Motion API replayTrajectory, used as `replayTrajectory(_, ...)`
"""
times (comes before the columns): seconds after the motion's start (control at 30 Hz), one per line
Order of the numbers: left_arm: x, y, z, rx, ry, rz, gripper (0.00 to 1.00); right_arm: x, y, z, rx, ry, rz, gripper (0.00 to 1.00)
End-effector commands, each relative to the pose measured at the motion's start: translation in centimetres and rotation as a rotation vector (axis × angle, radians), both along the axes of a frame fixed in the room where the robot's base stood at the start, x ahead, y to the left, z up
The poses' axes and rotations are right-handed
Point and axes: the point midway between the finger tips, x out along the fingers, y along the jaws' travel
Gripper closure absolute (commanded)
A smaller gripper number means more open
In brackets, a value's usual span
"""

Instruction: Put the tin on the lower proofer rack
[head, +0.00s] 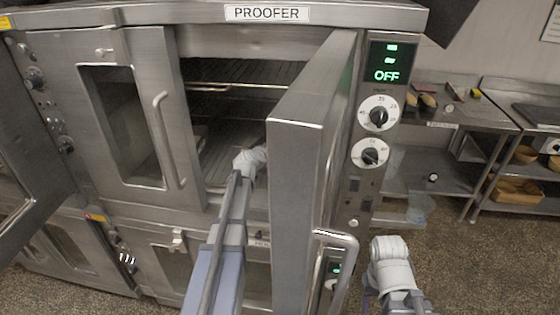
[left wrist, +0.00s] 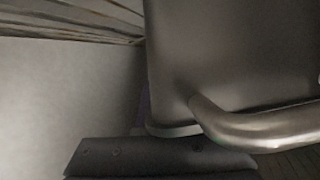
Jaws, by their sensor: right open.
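The proofer (head: 267,13) stands in front of me with its right door (head: 300,150) swung open towards me. Inside are an upper wire rack (head: 240,87) and a lower rack level (head: 220,150). My left arm reaches to the opening; its white wrist (head: 250,160) is at the lower rack's height, close to the open door, and its fingers are hidden there. A dark part of my left gripper (left wrist: 160,157) shows in the left wrist view, but its opening cannot be judged. My right gripper (head: 388,262) is open, right of the open door. I cannot make out the tin.
The door handle (head: 345,240) juts towards my right arm. The left door (head: 120,120) is closed. In the left wrist view a metal handle (left wrist: 260,127) is close by. Steel shelving (head: 430,170) with small items stands at the right, with free floor before it.

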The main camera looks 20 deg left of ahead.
Motion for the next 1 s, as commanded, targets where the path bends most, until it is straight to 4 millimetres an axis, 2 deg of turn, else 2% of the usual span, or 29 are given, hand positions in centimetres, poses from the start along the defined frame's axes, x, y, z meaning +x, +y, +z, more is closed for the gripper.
replayTrajectory(0.03,0.0,0.0,-1.2,0.000,-0.001,0.001,1.00,0.0,0.0,-1.2,0.000,0.000,0.000,0.50)
replayTrajectory(0.17,0.0,0.0,-2.4,0.000,-0.001,0.001,1.00,0.0,0.0,-2.4,0.000,0.000,0.000,0.50)
replayTrajectory(0.57,0.0,0.0,-2.5,0.000,-0.001,0.001,1.00,0.0,0.0,-2.5,0.000,0.000,0.000,0.50)
replayTrajectory(0.83,0.0,0.0,-2.5,0.000,0.000,0.000,0.68,0.0,0.0,-2.5,0.000,0.000,0.000,0.50)
replayTrajectory(1.0,0.0,0.0,-2.5,0.000,0.000,0.000,0.66,0.0,0.0,-2.5,0.000,0.000,0.000,0.50)
